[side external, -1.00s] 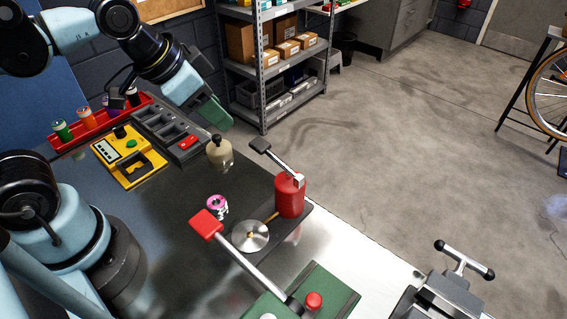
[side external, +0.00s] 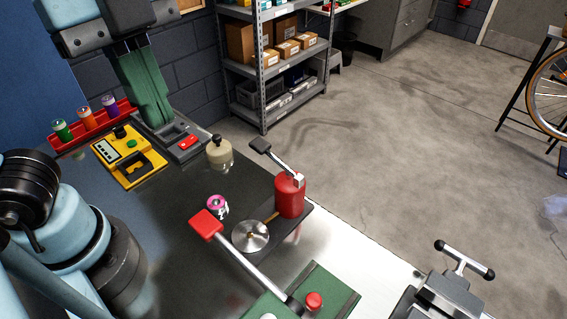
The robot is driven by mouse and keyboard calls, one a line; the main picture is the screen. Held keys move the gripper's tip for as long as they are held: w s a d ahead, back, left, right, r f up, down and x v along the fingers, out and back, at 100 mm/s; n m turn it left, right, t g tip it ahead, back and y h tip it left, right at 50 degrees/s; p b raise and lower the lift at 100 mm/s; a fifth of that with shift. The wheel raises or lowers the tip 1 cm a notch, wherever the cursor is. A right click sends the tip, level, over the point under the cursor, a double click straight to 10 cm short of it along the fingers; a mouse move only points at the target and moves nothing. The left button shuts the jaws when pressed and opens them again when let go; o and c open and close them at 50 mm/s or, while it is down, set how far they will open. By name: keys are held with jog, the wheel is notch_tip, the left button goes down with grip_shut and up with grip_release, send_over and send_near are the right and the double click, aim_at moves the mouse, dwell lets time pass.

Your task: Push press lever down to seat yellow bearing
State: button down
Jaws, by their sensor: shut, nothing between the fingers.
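My gripper (side external: 160,122) has green fingers, which are shut and empty. It points down over the grey tray at the back left of the bench, well apart from the levers. A steel lever with a red grip (side external: 207,224) slants up to the left from a green base (side external: 335,288), which is partly cut off at the bottom edge. A second, shorter lever with a black grip (side external: 260,146) rises from a red cylinder (side external: 289,196). I cannot tell which of the two is the press lever. I cannot make out a yellow bearing.
A round metal disc (side external: 250,235) lies on a dark plate. A pink-and-white roll (side external: 217,206) and a cream bottle (side external: 219,154) stand nearby. A yellow box (side external: 125,165), grey tray (side external: 178,138) and red rack (side external: 68,143) fill the back left. A vise (side external: 445,295) is at the lower right.

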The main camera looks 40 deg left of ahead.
jog(key=shift+f, duration=0.1)
jog(key=x, duration=0.8)
jog(key=a+x, duration=0.1)
jog(key=x, duration=0.3)
jog(key=shift+d+f, duration=0.15)
jog(key=shift+f, duration=0.85)
jog(key=shift+f, duration=0.1)
jog(key=shift+a+f, duration=0.2)
jog(key=shift+f, duration=0.7)
jog(key=shift+a+f, duration=0.25)
jog(key=shift+f, duration=0.65)
jog(key=shift+a+f, duration=0.2)
jog(key=shift+f, duration=0.75)
jog(key=shift+r, duration=0.1)
send_near(206, 221)
jog(key=a, duration=0.5)
jog(key=shift+a+r, duration=0.3)
jog(key=shift+r, duration=0.1)
